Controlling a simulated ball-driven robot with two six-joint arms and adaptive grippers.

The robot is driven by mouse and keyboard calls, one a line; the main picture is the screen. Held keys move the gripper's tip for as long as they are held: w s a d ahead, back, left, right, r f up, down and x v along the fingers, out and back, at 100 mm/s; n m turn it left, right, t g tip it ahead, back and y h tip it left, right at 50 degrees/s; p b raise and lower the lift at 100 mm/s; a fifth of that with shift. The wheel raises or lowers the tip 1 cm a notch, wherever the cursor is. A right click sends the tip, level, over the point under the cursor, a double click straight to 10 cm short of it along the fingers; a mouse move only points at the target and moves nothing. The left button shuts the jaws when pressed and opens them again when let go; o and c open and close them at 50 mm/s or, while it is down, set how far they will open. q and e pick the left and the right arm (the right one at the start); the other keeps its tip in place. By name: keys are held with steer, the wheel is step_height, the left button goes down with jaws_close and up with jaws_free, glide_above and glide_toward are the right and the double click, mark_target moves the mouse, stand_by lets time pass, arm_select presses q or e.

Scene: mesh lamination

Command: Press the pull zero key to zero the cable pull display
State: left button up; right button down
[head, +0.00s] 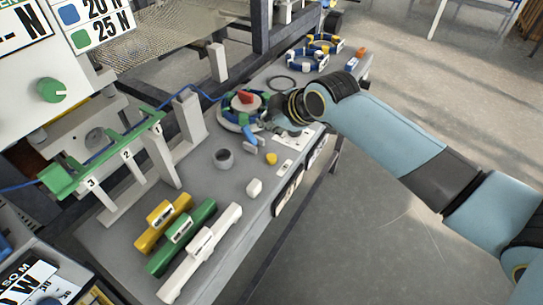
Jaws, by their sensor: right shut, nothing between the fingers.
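A white panel at the top left carries a display (20,32) reading "--N", partly cut off by the frame edge. My right arm reaches in from the right over the grey bench (215,180). My right gripper (268,126) is shut and empty, low over the bench beside a round fixture with a red knob (245,97). The wrist hides part of the gripper and the bench under it. I cannot tell which part is the pull zero key. My left gripper is not in view.
A green knob (51,90) sits on the white panel. A green numbered rail (105,155) stands on posts at the left. Yellow, green and white bars (200,252) lie at the front.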

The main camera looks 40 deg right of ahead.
steer(key=b, duration=0.7)
glide_above(269, 159)
step_height(269, 159, down, 7)
steer(key=shift+f, duration=0.1)
steer(key=shift+f+b, duration=0.6)
steer(key=shift+f, duration=0.2)
steer(key=shift+f, duration=0.15)
steer(key=shift+f, duration=0.25)
steer(key=shift+f+b, duration=0.4)
steer(key=shift+f, duration=0.15)
stand_by(0.9)
stand_by(0.3)
steer(key=shift+r+p, duration=1)
steer(key=shift+p, duration=0.1)
